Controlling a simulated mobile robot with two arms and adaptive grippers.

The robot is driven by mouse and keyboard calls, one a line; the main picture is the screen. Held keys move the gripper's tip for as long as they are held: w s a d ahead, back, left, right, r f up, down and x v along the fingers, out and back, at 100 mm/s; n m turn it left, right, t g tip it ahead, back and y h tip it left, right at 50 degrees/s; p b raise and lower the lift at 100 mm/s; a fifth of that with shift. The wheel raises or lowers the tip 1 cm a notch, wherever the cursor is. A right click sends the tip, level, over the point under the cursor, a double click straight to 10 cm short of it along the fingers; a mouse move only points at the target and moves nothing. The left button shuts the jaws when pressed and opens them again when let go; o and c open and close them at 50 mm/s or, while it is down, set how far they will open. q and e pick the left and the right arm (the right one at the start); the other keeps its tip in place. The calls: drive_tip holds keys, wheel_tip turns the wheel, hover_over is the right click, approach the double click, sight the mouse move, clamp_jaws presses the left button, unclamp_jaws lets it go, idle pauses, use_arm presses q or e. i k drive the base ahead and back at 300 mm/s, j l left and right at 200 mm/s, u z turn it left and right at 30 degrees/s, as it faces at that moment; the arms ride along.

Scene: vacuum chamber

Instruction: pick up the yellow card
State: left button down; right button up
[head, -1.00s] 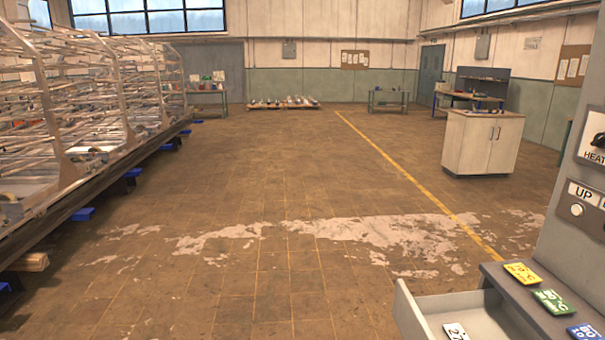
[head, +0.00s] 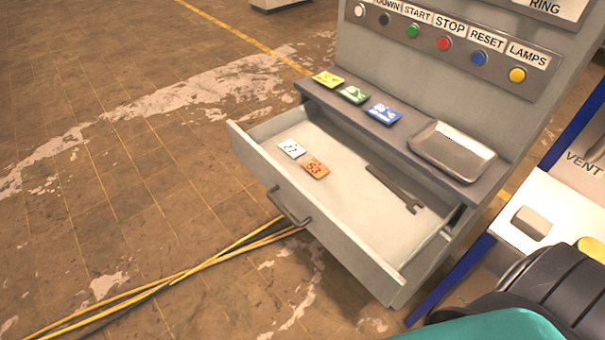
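The yellow card (head: 328,79) lies flat at the left end of the grey ledge (head: 405,135) below the button panel. A green card (head: 353,95) and a blue card (head: 383,113) lie to its right on the same ledge. No gripper fingers show in the head view. A dark and teal part of my own body fills the lower right corner, well apart from the yellow card.
An open drawer (head: 248,157) juts out below the ledge, holding a white card (head: 291,149), an orange card (head: 315,168) and a wrench (head: 394,188). A metal tray (head: 452,151) sits on the ledge's right. Yellow cables (head: 200,268) cross the floor at lower left.

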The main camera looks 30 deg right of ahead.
sight(331, 81)
drive_tip(key=z, duration=0.75)
